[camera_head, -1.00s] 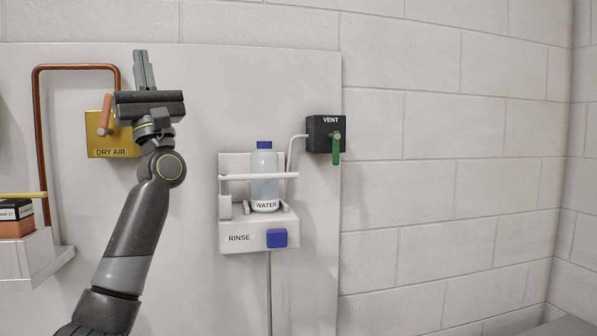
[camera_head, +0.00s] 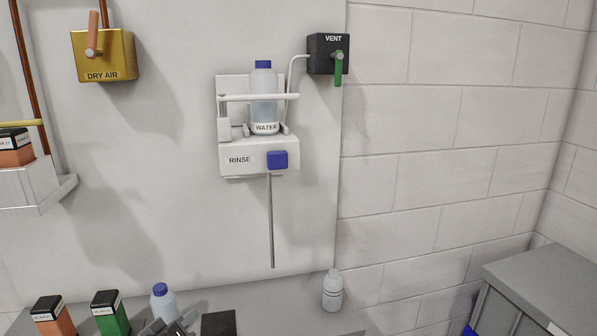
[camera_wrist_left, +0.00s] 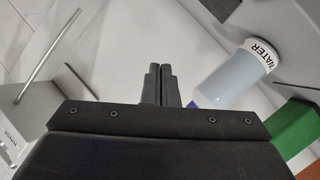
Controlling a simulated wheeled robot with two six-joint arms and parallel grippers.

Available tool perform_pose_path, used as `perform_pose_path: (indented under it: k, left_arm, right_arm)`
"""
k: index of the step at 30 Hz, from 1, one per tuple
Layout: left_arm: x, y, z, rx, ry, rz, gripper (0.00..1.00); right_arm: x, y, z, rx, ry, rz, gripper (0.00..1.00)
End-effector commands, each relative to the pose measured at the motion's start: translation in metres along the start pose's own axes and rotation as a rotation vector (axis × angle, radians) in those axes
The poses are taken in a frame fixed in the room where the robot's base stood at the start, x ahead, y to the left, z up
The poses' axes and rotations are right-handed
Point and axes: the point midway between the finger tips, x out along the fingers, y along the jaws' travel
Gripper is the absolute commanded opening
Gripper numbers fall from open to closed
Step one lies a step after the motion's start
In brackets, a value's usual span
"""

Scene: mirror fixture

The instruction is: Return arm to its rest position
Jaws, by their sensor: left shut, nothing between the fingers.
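My left gripper (camera_head: 178,328) shows only in part at the bottom edge of the head view, low by the bench and close to a blue-capped bottle (camera_head: 163,302). In the left wrist view the left gripper's fingers (camera_wrist_left: 158,70) are together, with nothing between them. Most of my left arm is out of the head view. My right gripper is not in view.
An orange box (camera_head: 53,316) and a green box (camera_head: 110,314) stand near the gripper. A white bottle (camera_head: 332,290) stands farther right on the bench (camera_head: 285,305). On the wall are the DRY AIR valve (camera_head: 104,55), RINSE station (camera_head: 240,160) and VENT valve (camera_head: 328,55).

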Motion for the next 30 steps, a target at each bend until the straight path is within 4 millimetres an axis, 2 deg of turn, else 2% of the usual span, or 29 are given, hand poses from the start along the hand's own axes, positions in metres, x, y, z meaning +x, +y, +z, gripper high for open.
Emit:
perform_pose_path:
  k: [1, 3, 6, 9, 15, 23, 30]
  left_arm:
    - [-0.02, -0.022, 0.024, 0.055, -0.056, -0.072, 0.0]
    - [-0.049, -0.049, 0.054, 0.141, -0.14, -0.17, 0.0]
    - [-0.097, -0.083, 0.092, 0.256, -0.272, -0.302, 0.0]
    - [-0.146, -0.108, 0.121, 0.352, -0.403, -0.412, 0.0]
    - [-0.225, -0.136, 0.156, 0.472, -0.616, -0.556, 0.0]
    - [-0.309, -0.149, 0.18, 0.559, -0.841, -0.676, 0.0]
    - [-0.281, -0.195, 0.218, 0.552, -0.864, -0.677, 0.0]
  right_arm:
    - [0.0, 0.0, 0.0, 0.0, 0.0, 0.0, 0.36]
    - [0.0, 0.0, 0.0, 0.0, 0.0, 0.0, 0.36]
    - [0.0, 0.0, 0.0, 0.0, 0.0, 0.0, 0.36]
    - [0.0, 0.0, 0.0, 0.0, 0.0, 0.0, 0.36]
    - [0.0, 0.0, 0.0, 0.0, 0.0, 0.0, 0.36]
    - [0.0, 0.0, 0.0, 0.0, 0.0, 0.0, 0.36]
    - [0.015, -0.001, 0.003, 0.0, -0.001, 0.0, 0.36]
